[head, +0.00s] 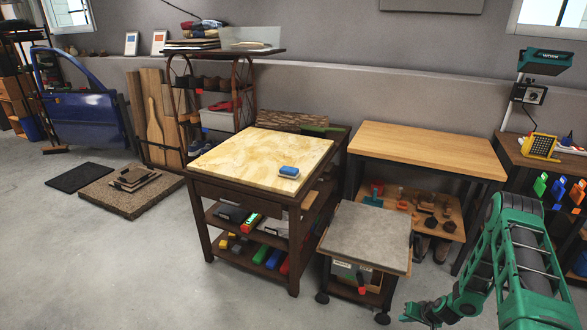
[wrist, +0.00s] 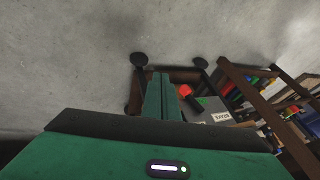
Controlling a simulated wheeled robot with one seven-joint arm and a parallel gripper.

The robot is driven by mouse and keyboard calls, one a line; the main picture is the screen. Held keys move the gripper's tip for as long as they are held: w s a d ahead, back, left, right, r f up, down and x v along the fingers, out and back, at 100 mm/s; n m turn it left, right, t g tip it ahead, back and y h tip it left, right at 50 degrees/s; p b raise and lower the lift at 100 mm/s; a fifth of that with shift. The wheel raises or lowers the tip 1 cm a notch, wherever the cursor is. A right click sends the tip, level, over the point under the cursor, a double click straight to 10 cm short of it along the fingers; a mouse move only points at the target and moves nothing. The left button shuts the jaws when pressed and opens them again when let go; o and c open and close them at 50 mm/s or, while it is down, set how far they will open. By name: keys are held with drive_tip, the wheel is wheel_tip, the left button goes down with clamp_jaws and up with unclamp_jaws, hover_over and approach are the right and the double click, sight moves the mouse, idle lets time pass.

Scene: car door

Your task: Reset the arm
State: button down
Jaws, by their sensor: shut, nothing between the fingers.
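My green arm (head: 515,265) stands at the right of the head view, raised and bent down. My gripper (head: 408,314) is at its low end, near the bottom edge, to the right of the small wheeled cart. In the wrist view my gripper (wrist: 163,80) is shut and empty, with its green fingers together. The fingers overlap the cart in that view and hide part of it. I cannot tell how far apart they are.
The small wheeled cart (head: 368,232) with a grey top stands beside my gripper. A wooden-topped table (head: 425,145) is behind it. A marble-topped cart (head: 245,155) holds a blue sponge (head: 289,172). A blue car door (head: 88,120) is far left. Floor (head: 130,265) at front left is clear.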

drive_tip(key=w+d+r+n+g+h, duration=0.1)
drive_tip(key=d+r, duration=0.1)
drive_tip(key=r, duration=0.7)
drive_tip(key=w+d+r+g, duration=0.1)
drive_tip(key=r, duration=0.9)
drive_tip(key=s+d+r+g+h, duration=0.1)
drive_tip(key=s+r, duration=0.3)
drive_tip(key=r, duration=0.6)
drive_tip(key=s+d+r, duration=0.1)
drive_tip(key=s+r, duration=0.3)
drive_tip(key=r, duration=0.7)
drive_tip(key=s+a+r+m+g+h, duration=0.1)
drive_tip(key=s+a+r, duration=0.2)
drive_tip(key=s+r, duration=1)
drive_tip(key=s+a+r+m, duration=0.1)
drive_tip(key=s+a+r, duration=0.1)
drive_tip(key=s, duration=0.7)
drive_tip(key=s+a+r+m+g, duration=0.1)
drive_tip(key=s+a+r, duration=0.2)
drive_tip(key=s+r, duration=0.2)
drive_tip(key=s, duration=0.3)
drive_tip(key=shift+s+a+r+m+y, duration=0.15)
drive_tip(key=shift+s+r+m+y, duration=0.15)
drive_tip(key=shift+s+y, duration=0.1)
